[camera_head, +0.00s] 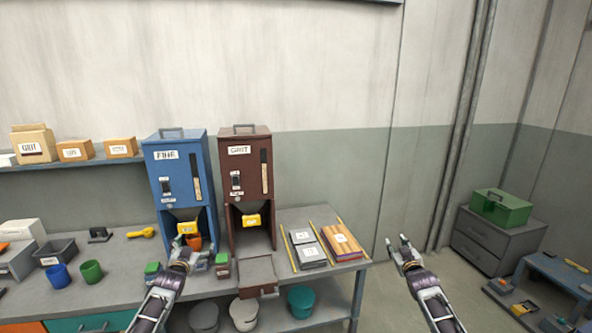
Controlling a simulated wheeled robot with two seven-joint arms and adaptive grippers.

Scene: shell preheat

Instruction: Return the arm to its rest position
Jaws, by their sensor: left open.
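My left gripper (190,252) is open at the front of the blue dispenser labelled FINE (180,180). An orange cup (195,242) shows just behind its fingers, under the dispenser's yellow spout (188,227). Whether the fingers touch the cup cannot be told. My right gripper (398,246) is open and empty, with its fingers pointing up, to the right of the bench.
Blue (57,277) and green (91,272) cups stand left.

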